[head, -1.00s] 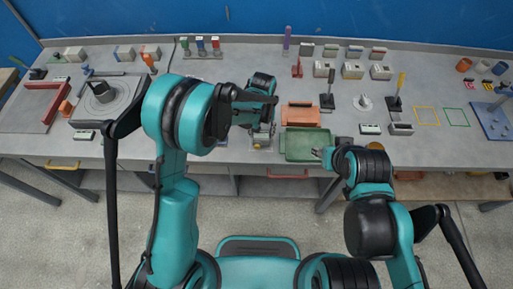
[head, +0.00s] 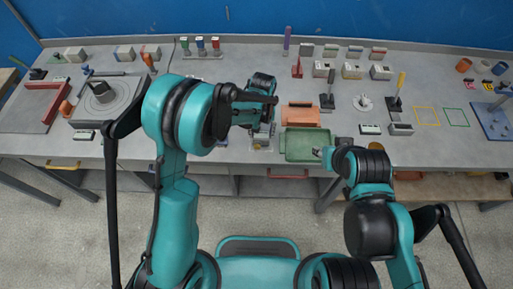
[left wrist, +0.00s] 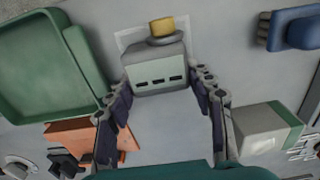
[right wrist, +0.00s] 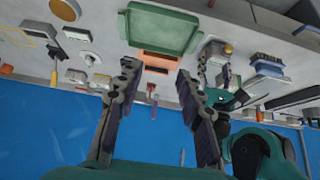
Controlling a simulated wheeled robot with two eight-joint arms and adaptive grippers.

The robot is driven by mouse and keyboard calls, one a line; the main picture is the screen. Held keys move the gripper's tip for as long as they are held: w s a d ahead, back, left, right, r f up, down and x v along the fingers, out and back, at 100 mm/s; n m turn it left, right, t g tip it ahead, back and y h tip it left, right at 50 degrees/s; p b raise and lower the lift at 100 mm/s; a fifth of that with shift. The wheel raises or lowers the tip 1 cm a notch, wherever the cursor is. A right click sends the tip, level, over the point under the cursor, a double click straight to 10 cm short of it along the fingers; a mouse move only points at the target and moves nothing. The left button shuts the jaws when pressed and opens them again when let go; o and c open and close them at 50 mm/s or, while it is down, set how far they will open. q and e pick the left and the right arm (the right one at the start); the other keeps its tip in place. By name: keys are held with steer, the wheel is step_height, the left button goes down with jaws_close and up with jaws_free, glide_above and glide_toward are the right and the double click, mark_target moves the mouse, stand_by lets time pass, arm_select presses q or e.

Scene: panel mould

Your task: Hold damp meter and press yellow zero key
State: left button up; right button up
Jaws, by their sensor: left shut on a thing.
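The damp meter is a grey block with dark slots on its face (left wrist: 158,74) and a yellow key (left wrist: 162,27) on top. My left gripper (left wrist: 162,84) has a finger on each side of the meter and is shut on it. In the head view, the left gripper (head: 263,125) partly hides the meter (head: 262,143) near the bench's front edge. The meter (right wrist: 211,54) and its yellow key (right wrist: 228,48) also show in the right wrist view, beside the left gripper. My right gripper (right wrist: 157,75) is open and empty, apart from the meter, near the green tray's front right corner.
A grey-and-green block (left wrist: 267,140) and a blue item (left wrist: 298,30) are near the left gripper. Several small tools and blocks line the bench's back.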

jaws_close()
stand_by(1.0)
